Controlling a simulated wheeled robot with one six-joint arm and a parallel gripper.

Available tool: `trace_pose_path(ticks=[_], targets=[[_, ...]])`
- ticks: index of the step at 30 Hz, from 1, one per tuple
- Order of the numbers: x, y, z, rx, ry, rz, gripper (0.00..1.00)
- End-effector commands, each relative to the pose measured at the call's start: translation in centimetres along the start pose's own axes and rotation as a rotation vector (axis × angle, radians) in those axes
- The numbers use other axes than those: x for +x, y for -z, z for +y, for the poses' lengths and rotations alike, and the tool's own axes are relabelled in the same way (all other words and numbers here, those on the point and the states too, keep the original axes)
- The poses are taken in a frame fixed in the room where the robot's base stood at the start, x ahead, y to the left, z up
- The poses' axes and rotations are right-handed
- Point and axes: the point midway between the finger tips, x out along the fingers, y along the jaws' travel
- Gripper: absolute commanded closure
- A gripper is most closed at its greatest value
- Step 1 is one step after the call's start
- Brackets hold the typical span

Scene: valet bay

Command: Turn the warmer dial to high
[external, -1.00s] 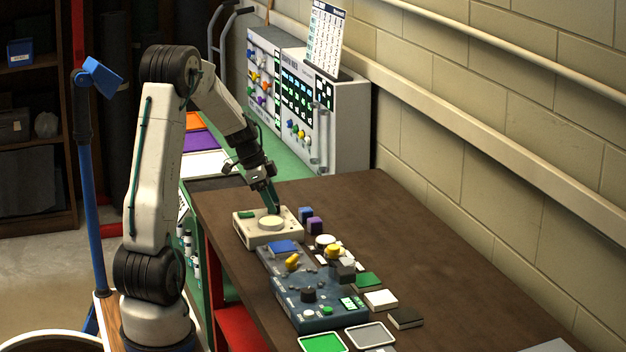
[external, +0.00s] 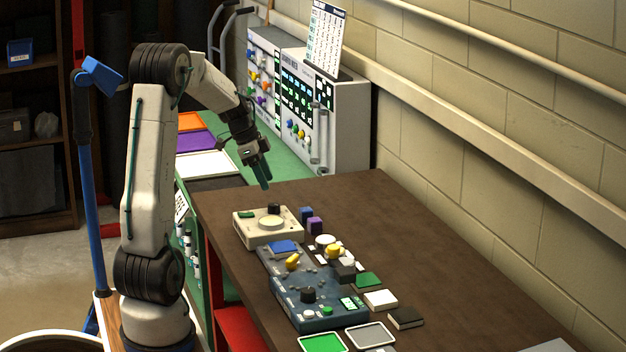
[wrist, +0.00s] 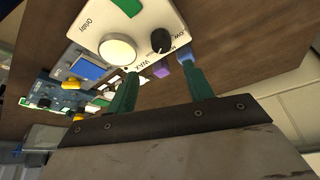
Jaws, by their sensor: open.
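A blue and a purple block (external: 314,225) stand just right of the warmer. A dark blue control panel (external: 318,318) with knobs lies in front. Several small tiles and knobs lie beside it. The right side of the table (external: 450,275) is clear.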

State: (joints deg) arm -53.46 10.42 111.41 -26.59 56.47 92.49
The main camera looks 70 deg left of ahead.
Motion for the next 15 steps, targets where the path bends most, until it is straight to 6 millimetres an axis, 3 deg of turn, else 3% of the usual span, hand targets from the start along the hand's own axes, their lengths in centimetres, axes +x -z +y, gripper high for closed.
trace_pose_path(ticks=[2, 5, 15], targets=[[0.9, 1.7, 0.4, 0.047, -0.018, -0.028, 0.49], [1.4, 2.8, 0.6, -0.036, -0.028, -0.096, 0.49], [1.1, 3.6, 0.1, -0.633, 0.09, -0.31, 0.49]])
